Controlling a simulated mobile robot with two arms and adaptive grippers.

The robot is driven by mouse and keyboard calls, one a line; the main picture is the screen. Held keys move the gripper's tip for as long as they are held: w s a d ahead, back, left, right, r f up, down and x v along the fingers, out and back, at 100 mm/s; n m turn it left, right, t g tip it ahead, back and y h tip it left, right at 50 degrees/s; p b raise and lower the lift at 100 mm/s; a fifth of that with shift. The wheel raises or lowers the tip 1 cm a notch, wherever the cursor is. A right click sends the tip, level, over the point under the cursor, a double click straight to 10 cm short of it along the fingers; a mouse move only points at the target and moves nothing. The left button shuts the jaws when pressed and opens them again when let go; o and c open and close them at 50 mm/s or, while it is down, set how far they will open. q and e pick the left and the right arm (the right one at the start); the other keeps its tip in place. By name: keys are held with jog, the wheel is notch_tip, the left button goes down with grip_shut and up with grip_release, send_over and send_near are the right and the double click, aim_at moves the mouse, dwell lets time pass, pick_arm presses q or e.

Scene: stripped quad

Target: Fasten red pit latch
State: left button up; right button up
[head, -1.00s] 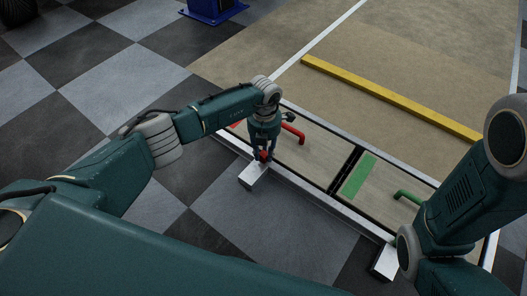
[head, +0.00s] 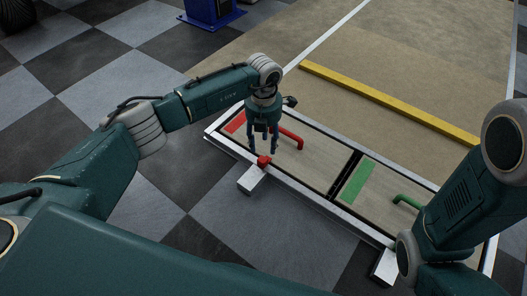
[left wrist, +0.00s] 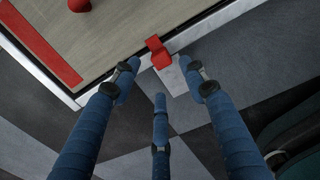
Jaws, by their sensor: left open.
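The red latch (head: 263,161) sits at the front rim of the red-marked pit panel (head: 310,170), where a white block (head: 253,179) sticks out from the frame. In the left wrist view the latch (left wrist: 158,52) is a small red piece lying across the white rim. My left gripper (head: 262,147) is open and empty, its blue fingers pointing down just above and behind the latch. In the wrist view its fingertips (left wrist: 158,74) are spread near the latch, with nothing between them. I cannot tell whether the latch is engaged. My right gripper is out of view.
A red handle (head: 291,139) and a red strip (head: 236,122) are on the same panel. The neighbouring panel has a green strip (head: 358,179) and a green handle (head: 407,199). A yellow bar (head: 390,100) lies behind. Checkered floor in front is clear.

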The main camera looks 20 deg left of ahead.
pick_arm(q)
notch_tip(320, 180, up, 4)
dwell(0.7)
